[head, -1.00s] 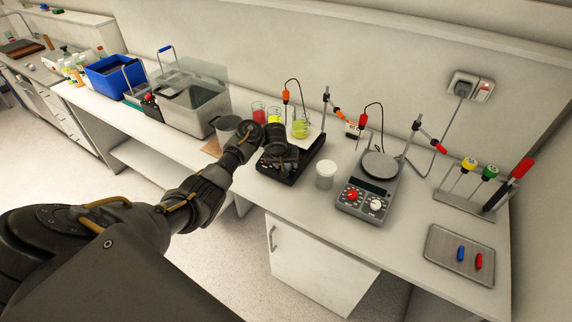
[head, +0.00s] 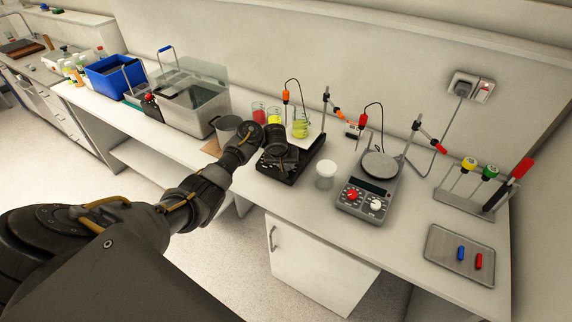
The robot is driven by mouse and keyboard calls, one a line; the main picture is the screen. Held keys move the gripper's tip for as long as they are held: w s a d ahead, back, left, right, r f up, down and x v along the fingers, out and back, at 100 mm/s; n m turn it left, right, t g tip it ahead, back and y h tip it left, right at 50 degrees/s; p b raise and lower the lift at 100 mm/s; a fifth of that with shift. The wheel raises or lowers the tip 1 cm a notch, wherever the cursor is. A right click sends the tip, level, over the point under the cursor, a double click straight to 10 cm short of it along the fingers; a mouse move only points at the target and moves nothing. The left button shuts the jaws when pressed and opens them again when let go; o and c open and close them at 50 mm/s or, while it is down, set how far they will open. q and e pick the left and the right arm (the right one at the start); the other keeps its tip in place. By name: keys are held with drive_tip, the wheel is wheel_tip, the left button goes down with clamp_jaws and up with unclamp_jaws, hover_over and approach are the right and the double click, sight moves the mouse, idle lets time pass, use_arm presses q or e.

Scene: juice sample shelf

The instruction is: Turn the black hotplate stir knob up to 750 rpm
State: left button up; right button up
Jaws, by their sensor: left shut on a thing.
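The black hotplate (head: 306,160) stands on the bench in the middle of the head view, with a flask of yellow liquid (head: 300,127) above its back part. My left gripper (head: 281,163) is at the front of the black hotplate, over its control panel. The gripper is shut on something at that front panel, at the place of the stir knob. The wrist hides the knob and the fingertips, so the knob's setting cannot be read. My right gripper is not in view.
A grey hotplate (head: 369,190) with red and white knobs stands to the right. A white-lidded jar (head: 325,175) stands between the two hotplates. Beakers of red (head: 259,114) and yellow liquid stand behind my wrist. A metal tray (head: 462,262) lies far right.

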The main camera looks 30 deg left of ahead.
use_arm(q)
drive_tip(key=m, duration=0.6)
drive_tip(key=shift+a+h, duration=0.1)
drive_tip(key=shift+h, duration=0.2)
drive_tip(key=m, duration=0.5)
drive_tip(key=shift+m+h, duration=0.3)
drive_tip(key=o, duration=1)
drive_tip(key=shift+c, duration=0.2)
drive_tip(key=shift+r, duration=0.15)
